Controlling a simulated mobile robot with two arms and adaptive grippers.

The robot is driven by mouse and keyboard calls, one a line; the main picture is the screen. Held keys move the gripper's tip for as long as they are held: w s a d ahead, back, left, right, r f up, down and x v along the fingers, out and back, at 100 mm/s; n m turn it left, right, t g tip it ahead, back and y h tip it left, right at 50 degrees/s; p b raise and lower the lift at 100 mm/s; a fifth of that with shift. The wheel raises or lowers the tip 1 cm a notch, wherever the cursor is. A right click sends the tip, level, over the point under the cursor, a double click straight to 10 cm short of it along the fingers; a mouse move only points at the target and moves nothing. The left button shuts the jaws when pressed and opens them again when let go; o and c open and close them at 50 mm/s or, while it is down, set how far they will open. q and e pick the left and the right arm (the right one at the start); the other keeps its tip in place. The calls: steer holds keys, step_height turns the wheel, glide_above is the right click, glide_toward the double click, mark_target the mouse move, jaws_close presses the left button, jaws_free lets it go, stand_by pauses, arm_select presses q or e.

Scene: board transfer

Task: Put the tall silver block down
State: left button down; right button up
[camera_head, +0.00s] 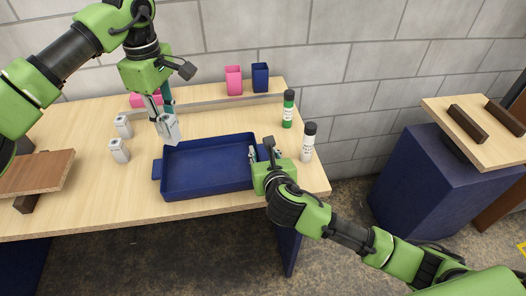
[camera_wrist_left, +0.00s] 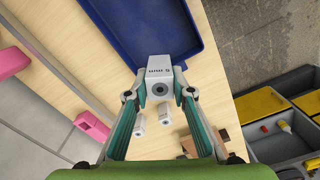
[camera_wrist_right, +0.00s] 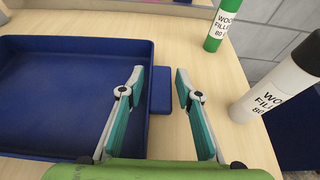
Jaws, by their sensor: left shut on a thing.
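The tall silver block (camera_head: 169,128) is between the fingers of my left gripper (camera_head: 160,116), just left of the blue tray's back left corner. In the left wrist view the block (camera_wrist_left: 159,72) shows printed text on its side, and the fingers close on it from both sides. Whether its base touches the table is unclear. My right gripper (camera_wrist_right: 160,75) is open, with its fingers on either side of the blue tray's right handle (camera_wrist_right: 160,92) and gaps beside it. The blue tray (camera_head: 205,175) is empty.
Two smaller silver blocks (camera_head: 123,126) (camera_head: 118,151) stand left of the tray. A green-labelled bottle (camera_head: 288,108) and a white bottle (camera_head: 308,142) stand at the right. A brown board (camera_head: 38,172) lies far left.

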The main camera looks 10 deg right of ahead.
jaws_close()
arm_select(q)
step_height(320, 180, down, 3)
steer(key=s+n, duration=0.3)
steer(key=n, duration=0.2)
glide_above(185, 181)
step_height(185, 181, down, 10)
steer(key=shift+r, duration=0.15)
steer(key=c, duration=1.8)
jaws_free()
steer(key=shift+o, duration=0.2)
step_height(185, 181, up, 12)
